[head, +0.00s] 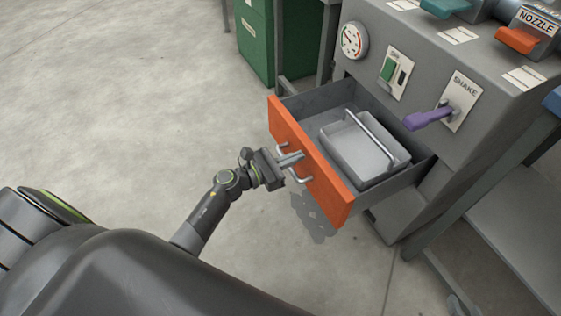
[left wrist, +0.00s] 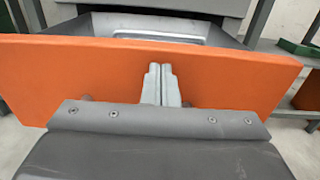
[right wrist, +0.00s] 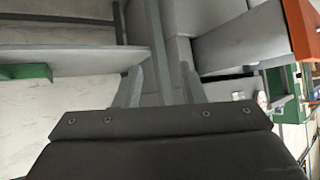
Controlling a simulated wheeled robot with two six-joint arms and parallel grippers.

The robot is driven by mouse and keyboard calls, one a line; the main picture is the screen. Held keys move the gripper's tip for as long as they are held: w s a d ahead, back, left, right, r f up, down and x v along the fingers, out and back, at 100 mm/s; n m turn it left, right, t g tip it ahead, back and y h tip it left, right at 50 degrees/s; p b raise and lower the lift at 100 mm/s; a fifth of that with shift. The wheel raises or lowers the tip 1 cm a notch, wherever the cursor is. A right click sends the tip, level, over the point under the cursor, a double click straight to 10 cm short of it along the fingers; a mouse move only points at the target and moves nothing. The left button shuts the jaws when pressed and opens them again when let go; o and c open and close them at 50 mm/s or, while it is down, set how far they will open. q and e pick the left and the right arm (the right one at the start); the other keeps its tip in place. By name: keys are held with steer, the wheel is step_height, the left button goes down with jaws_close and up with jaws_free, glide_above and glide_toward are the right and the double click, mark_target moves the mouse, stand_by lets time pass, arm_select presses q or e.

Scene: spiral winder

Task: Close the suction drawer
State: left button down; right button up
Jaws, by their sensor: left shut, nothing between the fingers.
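The suction drawer stands pulled out of the grey machine, its orange front (head: 330,185) facing my arm. A metal handle (head: 301,179) is on that front. A grey bin (head: 360,150) with a bar handle sits inside the drawer. My left gripper (head: 298,158) is shut and empty, its tips at the middle of the front by the handle; I cannot tell if they touch. In the left wrist view its fingers (left wrist: 161,75) are together before the orange front (left wrist: 235,80). My right gripper (right wrist: 158,78) is open and empty; the drawer front (right wrist: 303,28) shows at that view's upper right.
The machine's panel carries a gauge (head: 354,40), a green switch (head: 389,68), a purple shake lever (head: 428,118) and an orange nozzle lever (head: 517,40). A green cabinet (head: 256,40) stands behind. Grey frame legs stand at the right. The floor left of the drawer is clear.

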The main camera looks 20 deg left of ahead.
arm_select(q)
steer(key=shift+w+d, duration=0.15)
steer(key=shift+w, duration=0.05)
arm_select(e)
steer(key=shift+r, duration=0.1)
steer(key=shift+w, duration=0.1)
